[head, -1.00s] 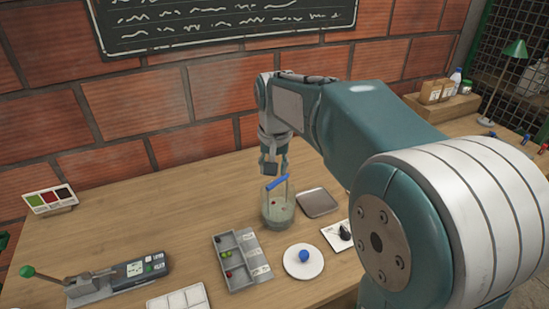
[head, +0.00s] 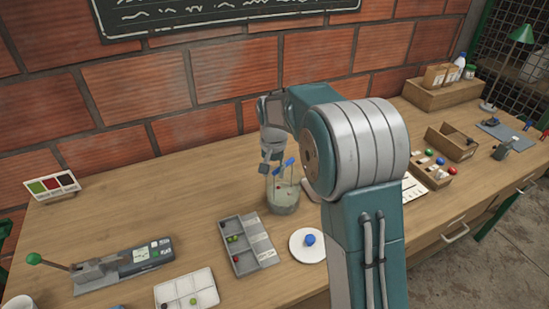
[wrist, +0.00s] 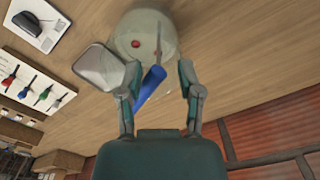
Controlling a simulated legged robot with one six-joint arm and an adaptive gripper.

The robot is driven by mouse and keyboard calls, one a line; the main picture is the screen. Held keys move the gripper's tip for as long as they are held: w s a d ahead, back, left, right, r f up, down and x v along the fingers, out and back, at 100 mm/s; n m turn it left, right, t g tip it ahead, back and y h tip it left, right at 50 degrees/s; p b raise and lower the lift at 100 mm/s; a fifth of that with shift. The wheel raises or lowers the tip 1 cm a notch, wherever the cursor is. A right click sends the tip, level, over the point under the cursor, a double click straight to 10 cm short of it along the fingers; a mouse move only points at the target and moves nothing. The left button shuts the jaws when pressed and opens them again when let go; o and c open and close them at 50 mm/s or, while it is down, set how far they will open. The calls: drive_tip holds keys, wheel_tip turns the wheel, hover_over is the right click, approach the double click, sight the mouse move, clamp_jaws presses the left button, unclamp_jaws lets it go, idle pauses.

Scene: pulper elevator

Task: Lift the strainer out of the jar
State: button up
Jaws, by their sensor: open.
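The glass jar (head: 284,196) stands on the wooden table, with cloudy liquid and small red bits in it. The strainer's blue handle (head: 284,166) sticks up above the jar rim. My gripper (head: 266,168) is just beside the handle in the head view. In the wrist view my gripper (wrist: 159,74) is open, and the blue handle (wrist: 150,84) lies between the fingers, nearer the left one. The fingers are not closed on it. The jar (wrist: 145,32) shows just beyond the fingertips. The strainer's lower part is hard to make out in the liquid.
A metal tray (wrist: 98,66) is close to the jar. A white plate with a blue ball (head: 310,240) and a grey compartment tray (head: 236,252) stand in front of it. A brick wall (head: 215,100) rises behind.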

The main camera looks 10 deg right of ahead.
wheel_tip(320, 180, down, 2)
drive_tip(key=shift+a+f, duration=0.1)
drive_tip(key=shift+a, duration=0.05)
drive_tip(key=shift+d+f, duration=0.25)
drive_tip(key=shift+f, duration=0.1)
clamp_jaws()
drive_tip(key=shift+a, duration=0.1)
